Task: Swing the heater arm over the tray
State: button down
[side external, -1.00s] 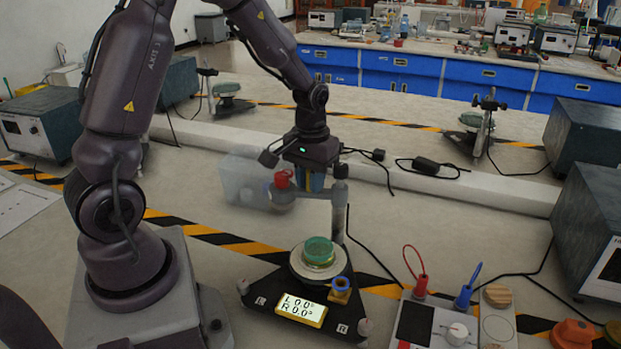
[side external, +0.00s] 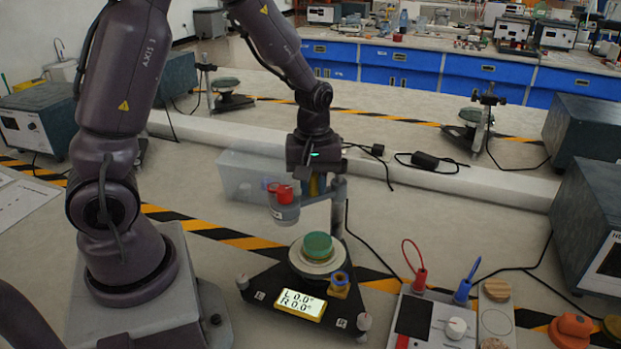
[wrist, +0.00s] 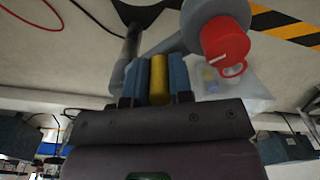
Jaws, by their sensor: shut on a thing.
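The heater arm (side external: 318,197) is a grey bar on an upright post (side external: 338,215), with a round grey head (side external: 285,212) under a red cap (side external: 281,192) at its left end. My gripper (side external: 316,184) is at the bar. In the wrist view, the blue fingers of my gripper (wrist: 160,78) are shut on a yellow peg (wrist: 159,78) beside the heater arm (wrist: 165,46) and red cap (wrist: 225,42). The tray, seemingly the round green-topped dish (side external: 318,245), sits on a pale disc on the black base. The head is above and left of it in the picture.
The black triangular base (side external: 262,287) carries a lit readout (side external: 300,304) and a blue-ringed brass part (side external: 340,283). A control panel (side external: 437,320) with red and blue plugs stands at right. A clear plastic bin (side external: 240,175) is behind the head. Cables lie behind the post.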

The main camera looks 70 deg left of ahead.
jog(key=shift+w+d+n, duration=0.3)
jog(key=shift+d+n, duration=0.3)
jog(key=shift+n, duration=0.75)
jog(key=shift+w+d+n, duration=0.25)
jog(key=shift+d+n, duration=0.35)
jog(key=shift+n, duration=0.8)
jog(key=shift+w+d+n, duration=0.3)
jog(key=shift+d+n, duration=0.3)
jog(key=shift+n, duration=0.75)
jog(key=shift+w+d, duration=0.1)
jog(key=c, duration=1.3)
grip_release()
jog(key=shift+r, duration=0.15)
notch_tip(320, 180, up, 13)
jog(key=shift+f, duration=0.1)
